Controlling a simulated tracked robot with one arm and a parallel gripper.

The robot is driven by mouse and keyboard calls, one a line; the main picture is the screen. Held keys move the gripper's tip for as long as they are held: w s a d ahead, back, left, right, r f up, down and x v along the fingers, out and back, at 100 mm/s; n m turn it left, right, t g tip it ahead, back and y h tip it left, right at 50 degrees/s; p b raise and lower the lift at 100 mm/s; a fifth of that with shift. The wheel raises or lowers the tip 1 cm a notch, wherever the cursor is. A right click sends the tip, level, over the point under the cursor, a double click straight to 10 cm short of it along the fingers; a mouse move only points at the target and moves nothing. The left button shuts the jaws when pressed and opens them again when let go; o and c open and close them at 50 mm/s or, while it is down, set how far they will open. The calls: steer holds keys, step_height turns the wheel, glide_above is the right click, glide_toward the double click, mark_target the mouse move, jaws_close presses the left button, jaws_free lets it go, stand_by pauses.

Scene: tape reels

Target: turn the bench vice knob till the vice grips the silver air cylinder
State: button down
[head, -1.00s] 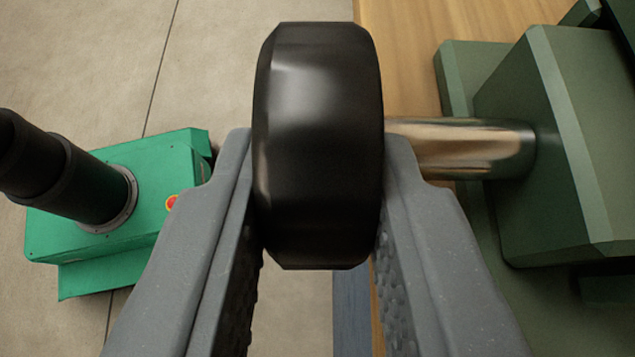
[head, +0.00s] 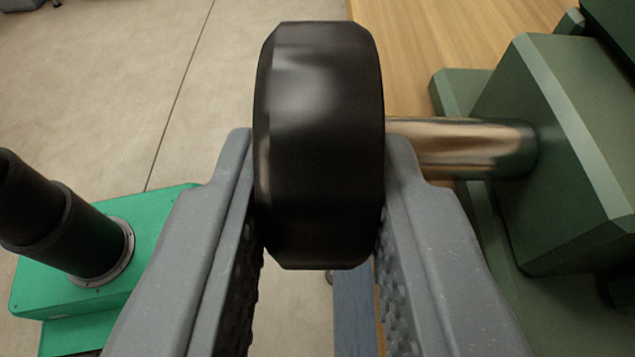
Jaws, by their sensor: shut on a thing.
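The black vice knob (head: 318,130) is in the middle of the head view, on the end of a shiny metal shaft (head: 465,148). The shaft runs right into the green bench vice (head: 560,160). My gripper (head: 319,190) is shut on the knob, one grey finger on each flat side. Only a part of the vice shows, at the right edge. I do not see the silver air cylinder or the jaws of the vice.
The vice stands on a wooden bench top (head: 430,45), whose left edge runs behind the knob. At lower left is a green box (head: 150,235) with a black column, which is my own base. The pale floor (head: 110,90) is open at upper left.

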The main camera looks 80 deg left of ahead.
steer(key=shift+s+d+f, duration=0.15)
steer(key=shift+s+f, duration=0.05)
steer(key=shift+s, duration=0.1)
steer(key=c, duration=1.2)
jaws_free()
steer(key=shift+s+r, duration=0.1)
steer(key=shift+c, duration=0.2)
steer(key=shift+w, duration=0.2)
steer(key=shift+w+r, duration=0.1)
steer(key=shift+r, duration=0.1)
